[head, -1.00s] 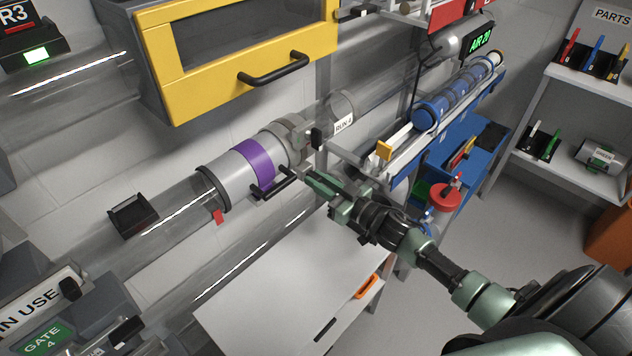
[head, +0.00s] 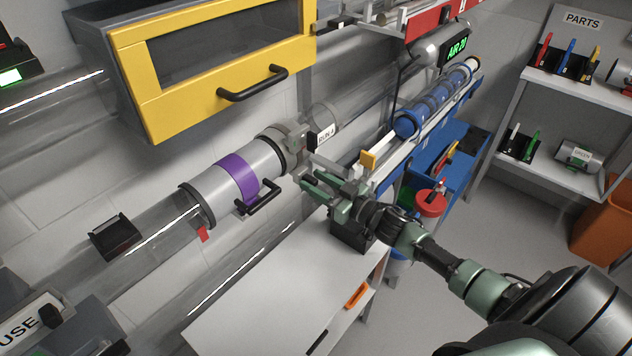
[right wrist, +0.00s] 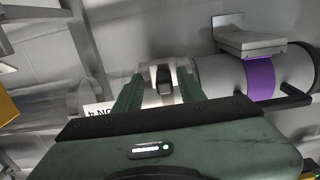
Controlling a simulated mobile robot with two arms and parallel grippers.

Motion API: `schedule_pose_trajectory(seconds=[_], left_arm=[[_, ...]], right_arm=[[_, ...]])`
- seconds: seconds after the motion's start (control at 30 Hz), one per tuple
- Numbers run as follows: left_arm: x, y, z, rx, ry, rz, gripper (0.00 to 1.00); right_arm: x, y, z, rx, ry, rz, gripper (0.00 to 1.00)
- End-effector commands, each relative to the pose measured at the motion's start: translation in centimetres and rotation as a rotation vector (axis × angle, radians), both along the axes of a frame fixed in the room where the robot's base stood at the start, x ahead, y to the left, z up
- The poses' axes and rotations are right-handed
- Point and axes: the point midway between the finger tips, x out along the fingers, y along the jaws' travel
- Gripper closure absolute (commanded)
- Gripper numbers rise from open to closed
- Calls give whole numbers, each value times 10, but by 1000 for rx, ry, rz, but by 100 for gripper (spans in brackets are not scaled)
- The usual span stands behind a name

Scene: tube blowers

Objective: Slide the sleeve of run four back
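The sleeve (head: 215,187) of run four is a grey cylinder with a purple band (head: 238,180) and a black bar handle (head: 262,198). It sits around the clear tube, with a grey clamp (head: 290,145) at its right end beside the RUN 4 label (head: 325,136). My right gripper (head: 312,187) is open and empty, right of the handle and below the clamp. In the right wrist view, its fingers (right wrist: 160,92) stand apart, with the clamp's dark block between them in the picture. Contact cannot be told. The sleeve (right wrist: 218,75) lies to their right. My left gripper is not in view.
A yellow-framed cabinet (head: 128,85) hangs above the tube. A white-topped bench (head: 255,300) stands below. A blue cylinder rack (head: 430,112) and a blue cart (head: 470,150) are to the right. A parts shelf (head: 545,85) stands at far right.

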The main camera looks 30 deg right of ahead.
Motion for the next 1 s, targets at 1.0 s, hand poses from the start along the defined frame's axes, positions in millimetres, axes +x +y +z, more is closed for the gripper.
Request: schedule_pose_trajectory(seconds=[1.0], left_arm=[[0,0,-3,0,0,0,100]], right_arm=[[-72,-27,0,0,0,-3,60]])
